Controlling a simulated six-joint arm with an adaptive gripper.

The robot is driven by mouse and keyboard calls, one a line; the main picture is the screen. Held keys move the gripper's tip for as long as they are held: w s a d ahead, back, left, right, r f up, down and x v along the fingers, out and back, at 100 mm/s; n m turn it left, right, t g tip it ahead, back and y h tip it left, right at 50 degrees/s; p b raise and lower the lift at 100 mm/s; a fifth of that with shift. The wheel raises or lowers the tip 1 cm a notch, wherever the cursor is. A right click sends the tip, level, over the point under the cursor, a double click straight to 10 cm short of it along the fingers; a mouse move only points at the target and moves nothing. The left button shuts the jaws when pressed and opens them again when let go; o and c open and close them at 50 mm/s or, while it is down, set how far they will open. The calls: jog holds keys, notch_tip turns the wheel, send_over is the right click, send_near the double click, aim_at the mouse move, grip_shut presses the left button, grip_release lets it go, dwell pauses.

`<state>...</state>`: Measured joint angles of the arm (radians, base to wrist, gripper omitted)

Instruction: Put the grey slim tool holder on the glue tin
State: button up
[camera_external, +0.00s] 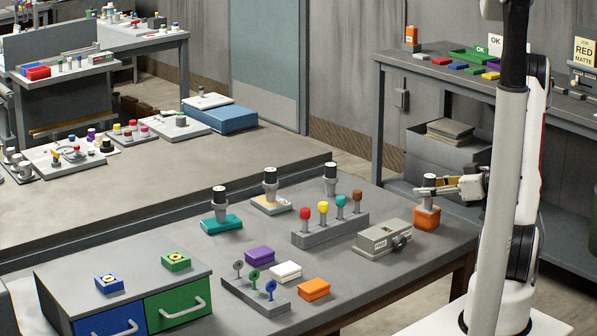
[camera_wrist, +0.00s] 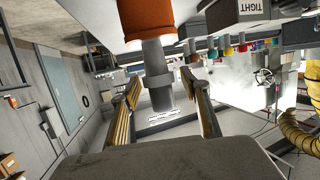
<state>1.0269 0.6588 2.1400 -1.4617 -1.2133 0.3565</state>
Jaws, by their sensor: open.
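A slim grey tool holder (camera_wrist: 156,72) with a flange stands between my open fingers in the wrist view. Its far end meets a round orange body (camera_wrist: 147,18) at the top of that view. In the external view the grey holder (camera_external: 428,196), with a dark top, stands upright on this orange body (camera_external: 427,219) at the table's right. My gripper (camera_external: 440,187) reaches it from the right and is open, with fingers on both sides of the holder (camera_wrist: 162,95). Whether they touch it I cannot tell. No label shows on the orange body, so I cannot tell if it is the glue tin.
Black-topped holders stand on a teal block (camera_external: 222,224), on a beige block (camera_external: 271,205) and at the back (camera_external: 330,180). A rack (camera_external: 330,230) holds several coloured tools. The table's front right is clear.

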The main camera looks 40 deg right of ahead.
jog(key=v, duration=1.2)
jog(key=shift+w, duration=0.15)
dwell(0.7)
jog(key=w+d+r+g+h, duration=0.1)
jog(key=w+r+h, duration=0.5)
jog(key=w+r, duration=0.15)
jog(key=a+r+m+g+h, duration=0.2)
jog(key=a+r+m+h, duration=0.15)
jog(key=a+r, duration=0.3)
jog(key=s+a+f+g+y, duration=0.1)
jog(key=s+a+g+y, duration=0.1)
jog(key=s+a, duration=0.8)
jog(key=s+a+f+g+y, duration=0.1)
jog(key=s+a+g+y, duration=0.2)
jog(key=s+a, duration=0.7)
jog(key=a, duration=0.6)
jog(key=shift+s+f, duration=0.2)
jog(key=shift+s, duration=0.05)
